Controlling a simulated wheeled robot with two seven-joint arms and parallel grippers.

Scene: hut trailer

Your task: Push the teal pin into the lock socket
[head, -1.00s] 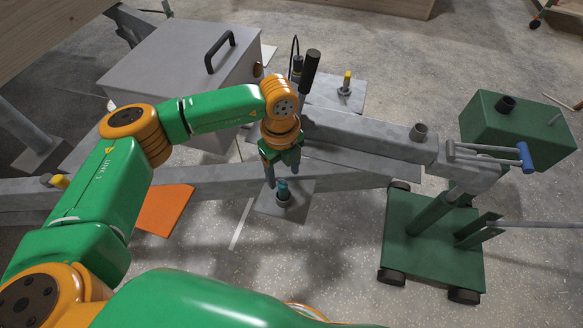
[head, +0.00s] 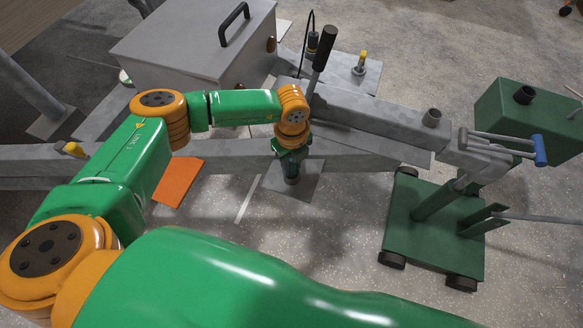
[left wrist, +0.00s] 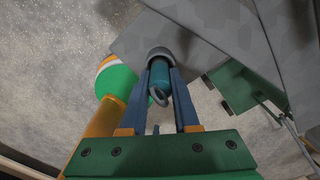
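The teal pin (left wrist: 159,76), with a small ring on its top, stands upright in the left wrist view. Its lower end meets the grey round lock socket (left wrist: 160,53). In the head view the socket (head: 291,179) stands on a small grey plate (head: 310,184), and my gripper mostly covers the pin. My left gripper (head: 291,165) points down right over the socket. In the left wrist view its two blue fingers (left wrist: 160,84) lie against both sides of the pin and look shut on it. How deep the pin sits is hidden. My right gripper is not in view.
A grey trailer beam (head: 365,124) runs just behind the socket, with a dark-handled lever (head: 324,48) rising from it. A grey box (head: 180,45) stands at the back left. An orange plate (head: 179,182) lies left; a green wheeled trolley (head: 432,230) stands right.

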